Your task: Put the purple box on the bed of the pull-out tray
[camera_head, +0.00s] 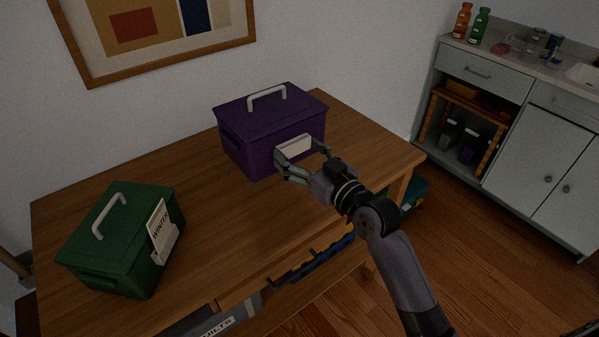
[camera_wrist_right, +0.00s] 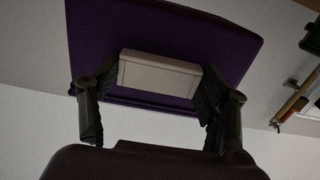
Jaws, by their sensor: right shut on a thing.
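The purple box (camera_head: 255,128) stands upright on the wooden table (camera_head: 215,205), near the wall, with its lid on and a pale handle on top. A pale block (camera_head: 293,147) sticks out from its front face. My right gripper (camera_head: 300,155) is shut on this pale block, one finger at each end. In the right wrist view, the purple box (camera_wrist_right: 150,30) fills the top and the pale block (camera_wrist_right: 158,73) sits between the fingers. I cannot make out a pull-out tray for sure. My left gripper is not in view.
A green box (camera_head: 110,250) with a WINTER card stands at the table's left. Under the front edge are a blue item (camera_head: 320,262) and a grey bin (camera_head: 205,325). A pale cabinet (camera_head: 475,100) stands at the right. The table middle is clear.

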